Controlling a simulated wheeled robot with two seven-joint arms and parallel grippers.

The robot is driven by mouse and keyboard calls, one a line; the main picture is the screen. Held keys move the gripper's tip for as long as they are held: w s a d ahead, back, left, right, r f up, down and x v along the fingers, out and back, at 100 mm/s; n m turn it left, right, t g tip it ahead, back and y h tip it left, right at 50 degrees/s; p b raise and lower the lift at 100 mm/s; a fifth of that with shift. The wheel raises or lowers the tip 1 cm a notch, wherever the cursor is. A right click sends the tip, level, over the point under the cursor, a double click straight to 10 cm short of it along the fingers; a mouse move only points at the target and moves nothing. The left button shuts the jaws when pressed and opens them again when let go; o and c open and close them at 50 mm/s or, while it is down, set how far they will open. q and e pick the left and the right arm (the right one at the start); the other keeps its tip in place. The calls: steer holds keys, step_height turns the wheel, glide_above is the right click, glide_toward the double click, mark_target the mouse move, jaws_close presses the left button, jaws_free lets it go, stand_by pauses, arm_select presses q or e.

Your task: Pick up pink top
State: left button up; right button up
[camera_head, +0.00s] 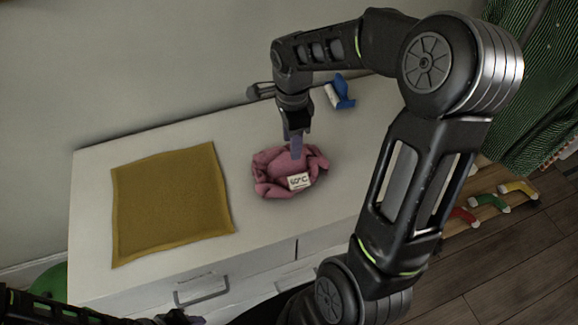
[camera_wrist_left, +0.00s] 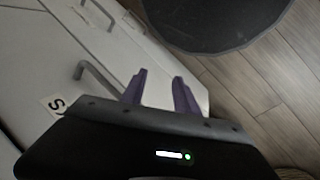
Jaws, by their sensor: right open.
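The pink top (camera_head: 272,179) lies crumpled on the white cabinet top, with a white tag reading 60°C on its front. My right gripper (camera_head: 297,152) points down at the top's upper edge, its purple fingers overlapping the cloth in the head view. Its jaws are open; whether they touch the cloth I cannot tell. My left gripper (camera_wrist_left: 160,90) shows in the left wrist view with its two purple fingers apart and nothing between them. It is low, in front of the cabinet's drawers. The pink top does not show in the left wrist view.
A mustard cloth (camera_head: 172,205) lies flat on the white cabinet (camera_head: 90,235) at left. A blue and white item (camera_head: 341,93) stands at the back edge. Drawer handles (camera_head: 201,290) stick out in front. Colourful socks (camera_head: 488,202) lie at right near a green curtain (camera_head: 530,80).

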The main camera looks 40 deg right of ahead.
mark_target(289, 161)
step_height(289, 161, down, 4)
steer(key=shift+a+f+p, duration=0.15)
steer(key=shift+f+p, duration=0.05)
steer(key=shift+p, duration=0.2)
stand_by(0.3)
jaws_close()
stand_by(0.4)
steer(key=shift+w, duration=0.1)
stand_by(0.8)
